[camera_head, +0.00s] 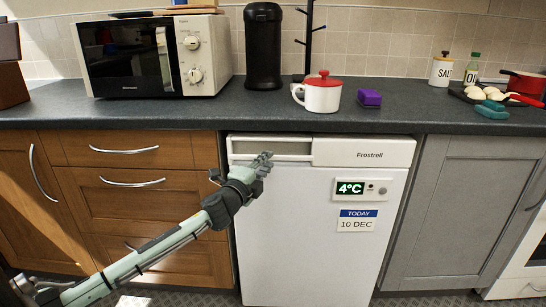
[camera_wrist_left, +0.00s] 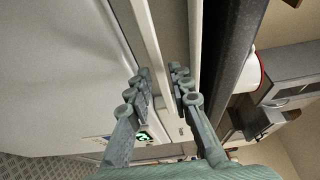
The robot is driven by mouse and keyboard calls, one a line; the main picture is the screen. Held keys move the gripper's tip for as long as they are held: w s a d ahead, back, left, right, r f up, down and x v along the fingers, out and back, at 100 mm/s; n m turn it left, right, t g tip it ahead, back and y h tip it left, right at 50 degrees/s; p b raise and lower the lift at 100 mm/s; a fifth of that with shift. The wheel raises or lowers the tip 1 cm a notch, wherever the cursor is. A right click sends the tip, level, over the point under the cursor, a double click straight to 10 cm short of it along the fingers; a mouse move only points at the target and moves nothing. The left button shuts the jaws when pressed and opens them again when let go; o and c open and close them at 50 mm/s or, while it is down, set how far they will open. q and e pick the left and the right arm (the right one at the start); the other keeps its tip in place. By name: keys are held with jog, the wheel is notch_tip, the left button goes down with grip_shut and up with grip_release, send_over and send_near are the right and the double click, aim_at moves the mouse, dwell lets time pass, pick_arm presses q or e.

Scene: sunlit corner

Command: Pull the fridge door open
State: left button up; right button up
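The white fridge (camera_head: 300,235) stands under the counter and its door looks shut. Its pale recessed handle (camera_head: 272,147) runs along the top left of the front. My left gripper (camera_head: 265,158) is in front of the handle's right part, its arm reaching in from the lower left. In the left wrist view, the two fingers of my left gripper (camera_wrist_left: 162,75) are apart, with a gap between the tips. The white handle edge (camera_wrist_left: 152,45) runs down towards that gap. I cannot tell whether the fingers touch it. My right gripper is in neither view.
Wooden drawers (camera_head: 140,180) are left of the fridge, and a grey cabinet (camera_head: 460,205) is right of it. The dark countertop (camera_head: 200,115) overhangs above, holding a microwave (camera_head: 135,60), a red-lidded white pot (camera_head: 320,95) and a purple sponge (camera_head: 369,97). Some floor shows below.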

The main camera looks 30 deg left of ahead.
pick_arm(q)
jog(key=shift+w+a, duration=0.15)
jog(key=shift+w, duration=0.75)
jog(key=shift+w+a, duration=0.15)
jog(key=shift+w, duration=0.75)
jog(key=shift+c, duration=0.2)
grip_shut()
